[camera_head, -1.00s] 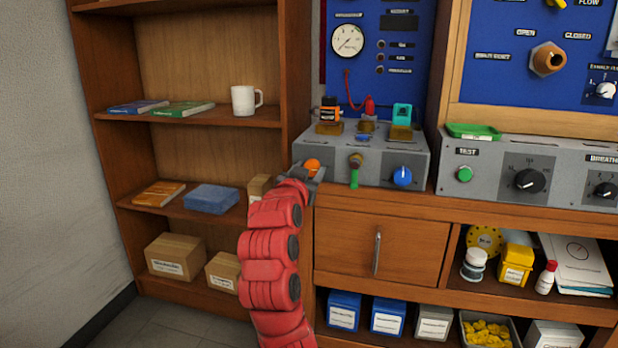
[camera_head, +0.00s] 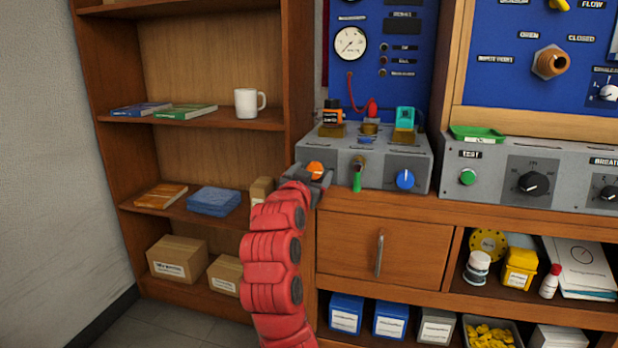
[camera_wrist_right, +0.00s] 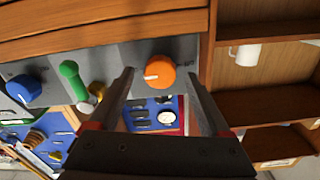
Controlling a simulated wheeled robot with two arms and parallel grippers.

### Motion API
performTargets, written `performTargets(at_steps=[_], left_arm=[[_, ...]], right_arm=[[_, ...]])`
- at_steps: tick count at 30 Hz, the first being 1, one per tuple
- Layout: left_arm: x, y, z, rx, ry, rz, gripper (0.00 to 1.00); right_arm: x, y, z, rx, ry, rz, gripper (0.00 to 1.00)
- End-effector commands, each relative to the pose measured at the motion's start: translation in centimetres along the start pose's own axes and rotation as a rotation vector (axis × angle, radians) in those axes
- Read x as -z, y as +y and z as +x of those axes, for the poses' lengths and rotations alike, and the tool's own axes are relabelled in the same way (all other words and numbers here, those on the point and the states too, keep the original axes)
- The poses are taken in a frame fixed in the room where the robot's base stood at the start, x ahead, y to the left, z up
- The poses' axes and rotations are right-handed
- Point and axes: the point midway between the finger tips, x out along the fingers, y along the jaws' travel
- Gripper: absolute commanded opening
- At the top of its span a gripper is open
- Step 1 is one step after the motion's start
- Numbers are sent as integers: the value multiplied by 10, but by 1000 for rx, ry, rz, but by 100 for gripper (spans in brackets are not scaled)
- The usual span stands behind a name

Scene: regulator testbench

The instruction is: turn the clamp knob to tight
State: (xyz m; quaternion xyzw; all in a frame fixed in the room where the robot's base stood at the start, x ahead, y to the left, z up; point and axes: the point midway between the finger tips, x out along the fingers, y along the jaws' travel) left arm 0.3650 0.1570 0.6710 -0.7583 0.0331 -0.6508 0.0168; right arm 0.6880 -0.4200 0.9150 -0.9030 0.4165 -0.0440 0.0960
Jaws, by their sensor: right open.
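An orange knob (camera_head: 314,170) with a pale pointer mark is on the front left of the grey bench unit (camera_head: 393,163). It shows large in the right wrist view (camera_wrist_right: 161,73), where its mark points left. I cannot read which knob is labelled as the clamp. My right gripper (camera_head: 318,180) is at the orange knob. In the right wrist view its open fingers (camera_wrist_right: 158,78) stand on either side of the knob, and contact cannot be made out. A green-handled lever (camera_head: 357,176) and a blue knob (camera_head: 405,179) are to the right. My left gripper is out of view.
Orange, red and teal fittings (camera_head: 404,119) stand on top of the unit. A gauge (camera_head: 351,44) is on the blue panel behind. A wooden bookcase (camera_head: 295,100) with a mug (camera_head: 249,103) stands at left. A drawer (camera_head: 345,245) is below the unit.

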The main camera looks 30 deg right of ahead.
Motion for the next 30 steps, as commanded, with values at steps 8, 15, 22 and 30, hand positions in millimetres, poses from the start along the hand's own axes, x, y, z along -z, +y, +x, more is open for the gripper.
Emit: performTargets(at_steps=[8,15,22,30], left_arm=[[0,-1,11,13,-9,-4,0],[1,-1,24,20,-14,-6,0],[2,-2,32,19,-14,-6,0],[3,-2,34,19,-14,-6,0]], right_arm=[[3,-3,-38,6,3,-1,82],[2,-3,-104,7,1,-3,82],[1,-2,-153,4,0,-2,82],[0,0,-173,1,-1,0,82]])
